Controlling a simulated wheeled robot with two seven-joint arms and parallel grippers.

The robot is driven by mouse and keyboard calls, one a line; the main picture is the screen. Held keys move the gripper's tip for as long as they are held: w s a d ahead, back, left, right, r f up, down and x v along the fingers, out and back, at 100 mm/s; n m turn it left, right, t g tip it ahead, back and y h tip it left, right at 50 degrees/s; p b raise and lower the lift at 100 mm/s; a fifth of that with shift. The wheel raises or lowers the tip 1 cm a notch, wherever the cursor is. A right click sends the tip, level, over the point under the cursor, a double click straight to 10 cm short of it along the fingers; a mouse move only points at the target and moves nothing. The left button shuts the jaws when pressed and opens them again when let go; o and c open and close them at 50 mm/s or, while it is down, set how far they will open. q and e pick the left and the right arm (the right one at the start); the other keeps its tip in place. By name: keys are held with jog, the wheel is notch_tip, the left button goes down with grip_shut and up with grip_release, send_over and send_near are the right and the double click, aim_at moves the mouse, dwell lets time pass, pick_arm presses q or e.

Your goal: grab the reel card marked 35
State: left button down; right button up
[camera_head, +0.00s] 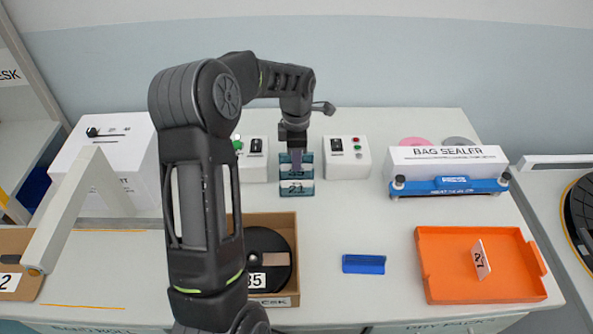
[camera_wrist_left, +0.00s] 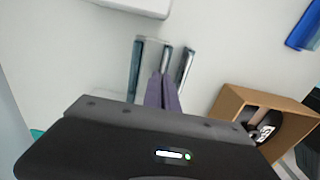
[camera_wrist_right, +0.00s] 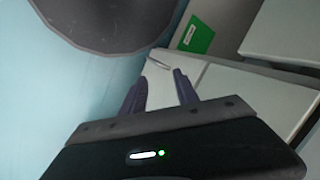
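A small blue-edged card rack (camera_head: 297,189) stands upright at the back middle of the table. A number on its front reads like 21; the marking behind it, perhaps 35, is partly covered and too small to read surely. My left gripper (camera_head: 296,158) reaches down onto the rear part of the rack. In the left wrist view its fingers (camera_wrist_left: 162,85) are close together at the rack's plates (camera_wrist_left: 137,68); whether a card is between them is hidden. My right gripper (camera_wrist_right: 157,88) is open and empty, away from the rack.
A cardboard box (camera_head: 288,229) with a black reel (camera_head: 266,252) labelled 35 stands in front. Two button boxes (camera_head: 347,157) flank the rack. The bag sealer (camera_head: 447,165), a blue block (camera_head: 364,264) and an orange tray (camera_head: 440,260) with a card marked 21 (camera_head: 480,259) lie right.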

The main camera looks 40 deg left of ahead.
dwell(0.5)
pick_arm(q)
notch_tip(320, 180, up, 10)
jog(key=p, duration=0.6)
